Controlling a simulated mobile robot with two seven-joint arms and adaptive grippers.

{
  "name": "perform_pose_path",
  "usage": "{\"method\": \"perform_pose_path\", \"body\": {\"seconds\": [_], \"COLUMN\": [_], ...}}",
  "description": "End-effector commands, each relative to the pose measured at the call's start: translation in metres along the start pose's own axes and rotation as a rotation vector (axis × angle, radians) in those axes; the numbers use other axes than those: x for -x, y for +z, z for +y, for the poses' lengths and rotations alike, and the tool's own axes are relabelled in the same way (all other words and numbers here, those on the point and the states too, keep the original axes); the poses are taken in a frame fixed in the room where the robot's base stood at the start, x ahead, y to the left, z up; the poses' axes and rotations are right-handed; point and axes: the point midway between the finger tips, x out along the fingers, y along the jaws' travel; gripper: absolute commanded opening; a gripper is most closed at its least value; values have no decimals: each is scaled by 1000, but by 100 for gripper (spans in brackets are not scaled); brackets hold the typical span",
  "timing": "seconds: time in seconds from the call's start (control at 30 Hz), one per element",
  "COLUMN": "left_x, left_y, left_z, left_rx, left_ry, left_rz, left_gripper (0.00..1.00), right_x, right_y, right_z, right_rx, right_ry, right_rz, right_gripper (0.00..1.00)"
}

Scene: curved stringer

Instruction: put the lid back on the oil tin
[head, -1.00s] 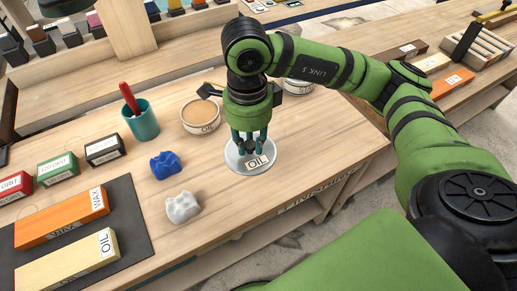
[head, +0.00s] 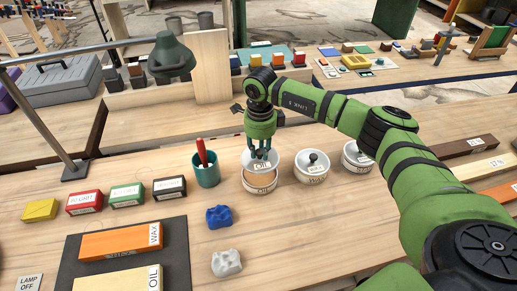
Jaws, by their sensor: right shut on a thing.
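My right gripper (head: 261,150) is shut on the pale round lid (head: 249,163), which carries an OIL label. The lid is held above the back part of the open oil tin (head: 260,189). The tin is a low white round container, and some of its brown inside shows below the lid's front edge. The lid hides the tin's far rim, and I cannot tell whether the two touch. My left gripper is not in view.
A teal cup (head: 207,172) with a red-handled tool stands close left of the tin. Two lidded tins stand to the right, the nearer one (head: 312,168) close by. Blue (head: 219,217) and white (head: 227,263) crumpled cloths lie in front. A lamp (head: 172,58) hangs behind.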

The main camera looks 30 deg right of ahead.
Motion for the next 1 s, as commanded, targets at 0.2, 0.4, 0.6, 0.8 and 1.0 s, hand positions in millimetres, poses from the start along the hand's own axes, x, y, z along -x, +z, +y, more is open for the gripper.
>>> {"method": "perform_pose_path", "body": {"seconds": [0.2, 0.4, 0.6, 0.8, 1.0], "left_x": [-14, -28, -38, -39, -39], "left_y": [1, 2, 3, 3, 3], "left_z": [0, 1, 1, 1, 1], "left_rx": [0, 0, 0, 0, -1], "left_ry": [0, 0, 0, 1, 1], "left_rz": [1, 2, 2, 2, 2], "left_gripper": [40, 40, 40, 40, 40], "right_x": [-21, -42, -55, -56, -56], "right_y": [0, 0, 0, 0, 0], "right_z": [0, 0, 0, 0, 0], "right_rx": [-1, 0, 0, 0, 0], "right_ry": [1, 0, 0, 0, 0], "right_rz": [-1, 0, 0, -1, -1], "right_gripper": [0, 0, 0, 0, 0]}}
